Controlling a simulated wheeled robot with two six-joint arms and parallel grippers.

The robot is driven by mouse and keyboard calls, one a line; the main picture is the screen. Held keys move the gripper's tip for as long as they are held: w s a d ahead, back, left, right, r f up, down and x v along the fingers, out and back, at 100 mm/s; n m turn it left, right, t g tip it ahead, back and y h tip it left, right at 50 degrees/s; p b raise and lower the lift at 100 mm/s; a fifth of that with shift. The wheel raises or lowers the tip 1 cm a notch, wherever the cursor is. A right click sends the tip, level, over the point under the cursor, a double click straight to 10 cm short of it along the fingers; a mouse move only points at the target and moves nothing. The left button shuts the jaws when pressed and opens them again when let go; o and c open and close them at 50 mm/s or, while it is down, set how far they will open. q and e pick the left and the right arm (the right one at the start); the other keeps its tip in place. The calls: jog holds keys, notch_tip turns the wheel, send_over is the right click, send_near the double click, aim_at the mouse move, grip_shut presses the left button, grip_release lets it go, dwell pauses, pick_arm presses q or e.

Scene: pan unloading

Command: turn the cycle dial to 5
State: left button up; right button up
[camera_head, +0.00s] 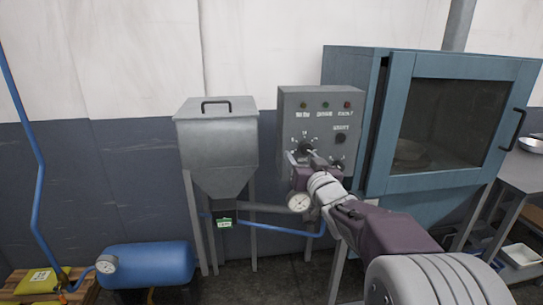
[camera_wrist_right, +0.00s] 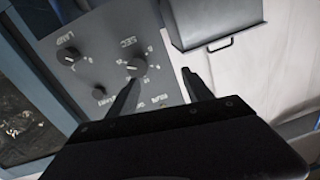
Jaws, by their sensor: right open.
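The grey control box (camera_head: 320,100) carries a left dial (camera_head: 306,146), a lower right dial (camera_head: 338,162) and a small dark knob (camera_head: 340,138). My right gripper (camera_head: 300,157) is open in front of the left dial. In the right wrist view, the box face is turned around; a dial with a scale (camera_wrist_right: 136,66) is close to the left fingertip of my gripper (camera_wrist_right: 161,80), and a second dial (camera_wrist_right: 68,57) stands further left. I cannot tell if a finger touches. The pointer setting is unreadable.
A metal hopper (camera_head: 217,130) stands left of the box, and a blue oven (camera_head: 345,70) with a glass door stands close on the right. A pressure gauge (camera_head: 299,202) sits below the box. A blue tank (camera_head: 150,264) lies on the floor at left.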

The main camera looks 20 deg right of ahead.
jog(key=m+h, duration=0.1)
send_near(307, 150)
jog(key=x, duration=0.8)
jog(key=shift+w+d+r, duration=0.1)
jog(key=shift+w+d, duration=0.05)
jog(key=shift+w, duration=0.6)
grip_shut()
